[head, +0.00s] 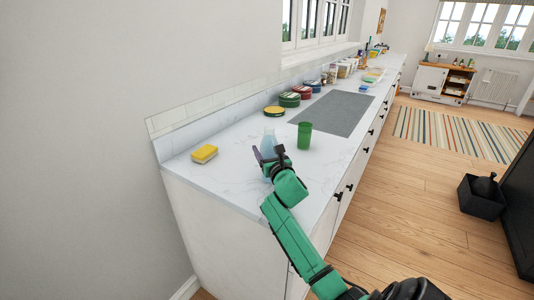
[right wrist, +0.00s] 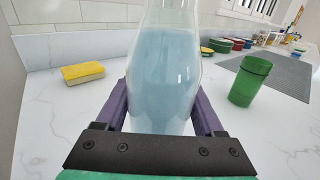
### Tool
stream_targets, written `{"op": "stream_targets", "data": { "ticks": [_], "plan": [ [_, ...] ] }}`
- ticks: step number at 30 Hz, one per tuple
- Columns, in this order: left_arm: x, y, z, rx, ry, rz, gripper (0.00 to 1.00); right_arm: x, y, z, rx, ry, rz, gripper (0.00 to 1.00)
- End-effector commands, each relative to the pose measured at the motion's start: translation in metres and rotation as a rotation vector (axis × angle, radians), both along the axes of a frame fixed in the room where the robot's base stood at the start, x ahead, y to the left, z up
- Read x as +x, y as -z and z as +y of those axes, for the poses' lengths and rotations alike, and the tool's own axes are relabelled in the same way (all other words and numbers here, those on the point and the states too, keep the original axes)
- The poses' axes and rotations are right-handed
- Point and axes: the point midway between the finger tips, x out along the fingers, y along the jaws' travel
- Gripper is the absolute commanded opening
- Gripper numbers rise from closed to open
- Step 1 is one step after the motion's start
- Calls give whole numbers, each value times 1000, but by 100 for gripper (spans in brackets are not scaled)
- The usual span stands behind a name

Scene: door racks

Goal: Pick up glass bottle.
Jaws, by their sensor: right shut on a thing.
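The glass bottle (right wrist: 165,75) is clear with pale blue contents and fills the middle of the right wrist view. In the head view the bottle (head: 268,143) stands upright at the counter's near end, its lower part hidden by my gripper. My right gripper (right wrist: 165,118) has one purple finger on each side of the bottle and is shut on it. It also shows in the head view (head: 268,157), at the end of the green arm. Whether the bottle's base touches the counter is hidden. My left gripper is not in view.
A green cup (head: 305,135) stands just right of the bottle. A yellow sponge (head: 204,153) lies to the left on the white counter (head: 232,176). A grey mat (head: 335,112) and several tins (head: 289,99) are farther back. The wall runs behind.

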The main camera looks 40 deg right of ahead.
Motion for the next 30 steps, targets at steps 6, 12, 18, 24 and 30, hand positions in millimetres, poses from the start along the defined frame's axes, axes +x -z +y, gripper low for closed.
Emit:
{"op": "stream_targets", "data": {
  "ticks": [6, 12, 18, 24, 30],
  "plan": [
    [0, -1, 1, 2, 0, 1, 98, 0, -11, 0, -5, -1, -4, 0],
    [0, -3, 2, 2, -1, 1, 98, 0, -28, 0, -5, -1, -5, 0],
    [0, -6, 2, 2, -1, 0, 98, 0, -54, 0, -7, -2, -6, 0],
    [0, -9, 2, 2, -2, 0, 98, 0, -82, 0, -7, -1, -7, 0],
    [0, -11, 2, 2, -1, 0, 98, 0, -110, 0, -6, -1, -6, 0]
  ]
}}
